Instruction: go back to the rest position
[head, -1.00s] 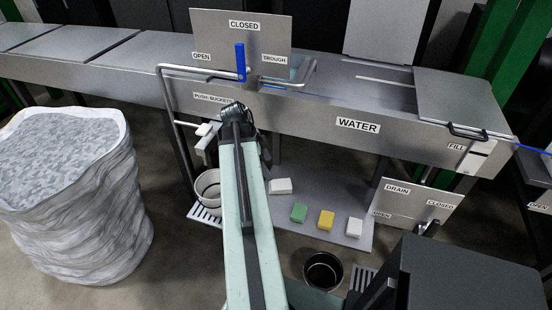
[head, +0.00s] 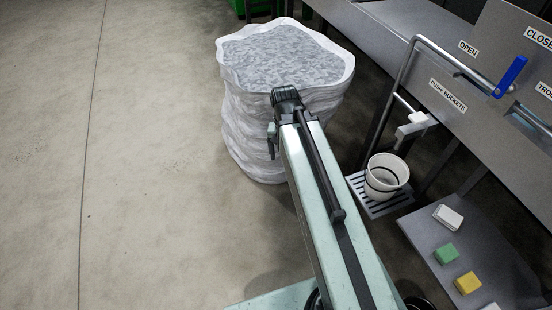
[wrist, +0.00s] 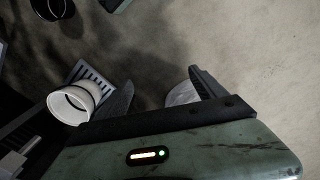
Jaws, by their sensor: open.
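My gripper (wrist: 163,88) is open in the wrist view, with its two dark fingers spread apart and bare floor showing between them. A pale grey patch, perhaps part of the big white sack, shows behind the right finger. In the head view my pale green arm reaches up from the bottom, and its dark end overlaps the front of the sack (head: 262,125). My fingers cannot be made out there. No object is held.
A white bucket (head: 386,176) stands on a slotted grate right of my arm; it also shows in the wrist view (wrist: 74,103). The metal trough with a blue lever (head: 510,77) is at right. Green (head: 446,254) and yellow (head: 467,283) blocks lie on a low shelf. Open floor (head: 150,150) fills the left.

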